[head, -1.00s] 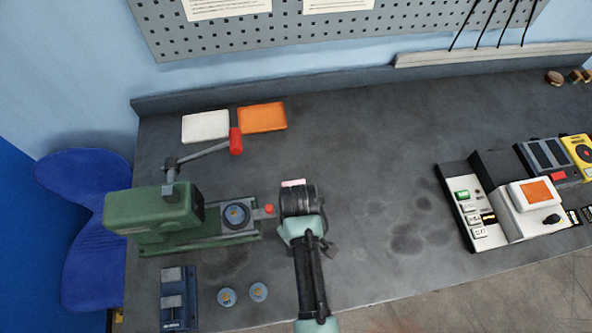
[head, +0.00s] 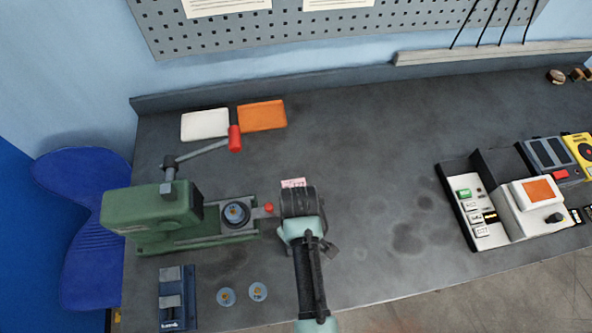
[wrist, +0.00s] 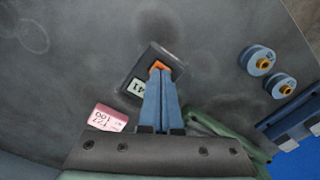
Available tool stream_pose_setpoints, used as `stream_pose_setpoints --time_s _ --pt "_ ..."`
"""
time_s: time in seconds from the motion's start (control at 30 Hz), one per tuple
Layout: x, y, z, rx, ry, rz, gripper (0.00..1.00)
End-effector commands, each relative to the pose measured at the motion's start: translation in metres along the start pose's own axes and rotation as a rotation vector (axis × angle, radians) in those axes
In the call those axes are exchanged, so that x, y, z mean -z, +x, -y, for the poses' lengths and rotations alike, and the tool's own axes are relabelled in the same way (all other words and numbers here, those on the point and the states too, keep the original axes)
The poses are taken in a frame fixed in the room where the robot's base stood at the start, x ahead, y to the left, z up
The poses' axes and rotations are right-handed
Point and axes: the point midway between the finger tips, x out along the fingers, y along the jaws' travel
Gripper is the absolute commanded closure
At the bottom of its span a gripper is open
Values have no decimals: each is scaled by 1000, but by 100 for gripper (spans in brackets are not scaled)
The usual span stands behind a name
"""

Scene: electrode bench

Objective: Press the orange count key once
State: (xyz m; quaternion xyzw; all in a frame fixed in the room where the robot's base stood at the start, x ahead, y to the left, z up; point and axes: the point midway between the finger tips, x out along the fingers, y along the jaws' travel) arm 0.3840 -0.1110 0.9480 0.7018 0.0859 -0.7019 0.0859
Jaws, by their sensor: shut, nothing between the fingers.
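The orange count key (wrist: 159,65) shows in the wrist view on a small dark counter box (wrist: 152,55). Beside the key, the box has a pale display (wrist: 136,89) that appears to read 41. My gripper (wrist: 158,73) is shut and empty, with its blue fingertips over the key's near edge. I cannot tell whether the tips touch the key. In the head view my gripper (head: 298,204) points down at the bench, right of the green press, and hides the counter and the key.
A pink tag (wrist: 110,117) lies close by the counter; it also shows in the head view (head: 293,183). The green press (head: 155,212) with its red-ended lever stands left. Two blue discs (head: 226,297) lie in front. The bench to the right is clear up to a white-panelled device (head: 538,194).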

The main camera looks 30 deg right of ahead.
Motion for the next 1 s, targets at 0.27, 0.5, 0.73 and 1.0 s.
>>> stream_pose_setpoints --time_s 0.27,0.5,0.73,1.0 --pt "0 5 0 0 0 0 100" --pt "0 -1 0 0 0 0 100" --pt "0 -19 0 0 0 0 100" --pt "0 -39 0 0 0 0 100"
